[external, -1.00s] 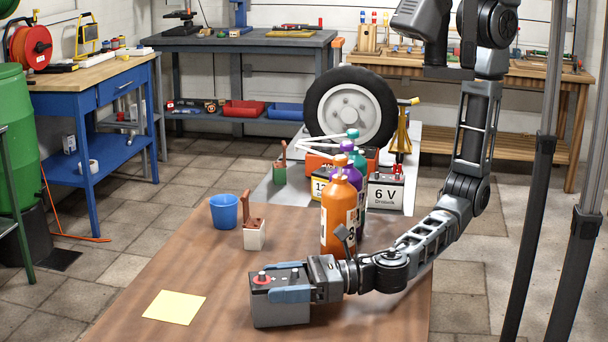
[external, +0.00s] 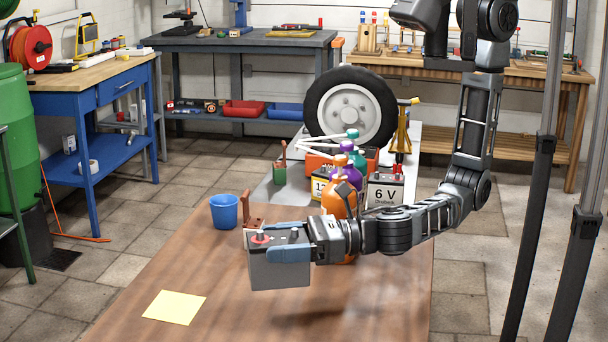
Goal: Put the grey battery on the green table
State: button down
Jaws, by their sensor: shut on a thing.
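The grey battery (external: 276,274) has a dark top with a red-ringed terminal. In the external view it hangs upright above the brown table, its shadow on the wood below. My gripper (external: 281,250) is shut on it from the right, with a blue finger across its near side. The far finger is mostly hidden. No green tabletop shows clearly. A dark green frame (external: 17,222) at the left edge is cut off by the picture.
The brown table (external: 200,275) holds a yellow sheet (external: 174,307), a blue bucket (external: 224,211), a brush in a pale block and an orange bottle (external: 338,200), partly behind my arm. More bottles, batteries and a wheel (external: 350,110) stand behind. A green barrel (external: 15,140) stands left.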

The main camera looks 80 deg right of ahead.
jog(key=shift+a+r, duration=0.15)
jog(key=shift+r, duration=0.95)
jog(key=s+a+r+n+g+y, duration=0.2)
jog(key=s+a+r+n+y, duration=0.1)
jog(key=a+r, duration=0.4)
notch_tip(320, 180, up, 2)
jog(key=shift+s+a+r+n+g+y, duration=0.2)
jog(key=shift+s+a+n+g+y, duration=0.15)
jog(key=shift+s+y, duration=0.65)
jog(key=shift+s, duration=0.1)
jog(key=shift+d, duration=0.1)
